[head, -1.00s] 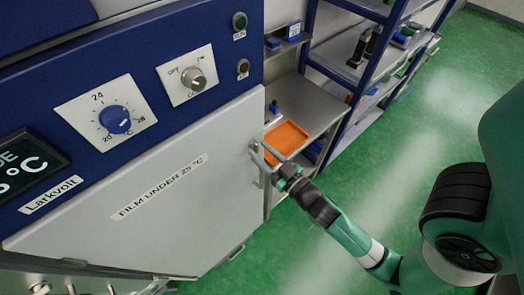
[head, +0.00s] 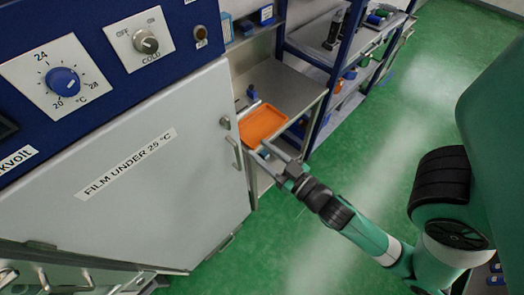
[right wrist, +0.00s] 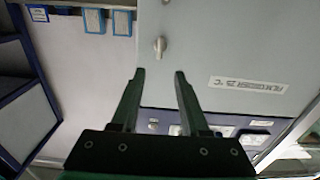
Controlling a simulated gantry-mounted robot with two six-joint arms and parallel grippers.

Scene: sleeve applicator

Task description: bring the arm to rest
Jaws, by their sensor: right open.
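My right gripper (head: 258,149) is open with nothing between its fingers. In the head view it is just right of the door handle (head: 234,152), apart from it in the picture, and its fingertips overlap the lower edge of the orange tray. In the right wrist view the open fingers (right wrist: 160,73) point toward the door handle (right wrist: 160,46), with a gap between. The white door (head: 130,170) labelled "FILM UNDER 25 °C" looks shut. My left gripper is not in view.
An orange tray (head: 262,125) sits on a metal shelf beside the cabinet. The blue panel carries a temperature dial (head: 62,81) and a cold switch (head: 145,41). Blue-framed shelving (head: 330,60) holds several items. Green floor (head: 420,110) is open at the right.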

